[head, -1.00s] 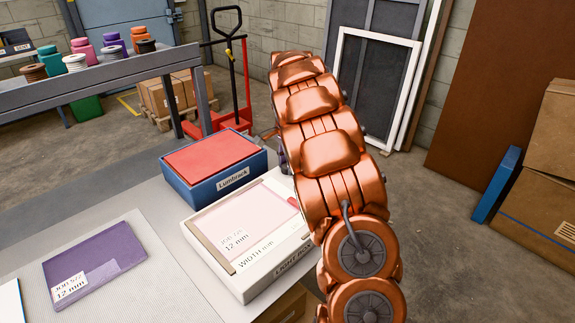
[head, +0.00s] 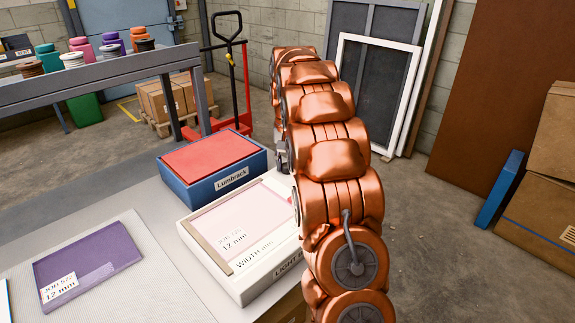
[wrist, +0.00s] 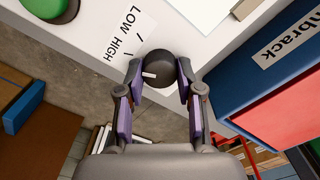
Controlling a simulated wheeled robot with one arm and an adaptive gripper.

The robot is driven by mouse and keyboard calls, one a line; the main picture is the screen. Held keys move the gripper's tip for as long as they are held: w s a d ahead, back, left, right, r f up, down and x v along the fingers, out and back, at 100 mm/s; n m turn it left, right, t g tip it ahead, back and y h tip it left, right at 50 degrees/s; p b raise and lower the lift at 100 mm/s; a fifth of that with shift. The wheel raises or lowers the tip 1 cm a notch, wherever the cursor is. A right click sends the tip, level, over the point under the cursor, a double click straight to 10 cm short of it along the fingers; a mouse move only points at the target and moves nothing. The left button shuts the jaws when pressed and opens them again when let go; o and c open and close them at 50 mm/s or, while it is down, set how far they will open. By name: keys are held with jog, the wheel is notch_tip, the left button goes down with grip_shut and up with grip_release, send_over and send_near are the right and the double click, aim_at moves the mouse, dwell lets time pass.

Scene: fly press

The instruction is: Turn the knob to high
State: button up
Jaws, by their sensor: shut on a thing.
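A dark round knob (wrist: 160,70) with a white pointer mark sits on a white panel (wrist: 185,35) in the wrist view. The pointer faces left, toward the side with the printed words LOW and HIGH (wrist: 119,44). My gripper (wrist: 161,72) is shut on the knob, one finger on each side of it.
A blue Lumbrack box (head: 228,182) with a red top stands close behind the light box; it also shows at right in the wrist view (wrist: 250,75). A green button (wrist: 55,8) is on the white panel.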

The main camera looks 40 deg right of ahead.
aim_at(287, 164)
jog(key=shift+n, duration=0.6)
jog(key=o, duration=1.2)
jog(key=shift+c, duration=0.2)
jog(key=shift+r, duration=0.1)
notch_tip(287, 164, up, 6)
jog(key=shift+r, duration=0.65)
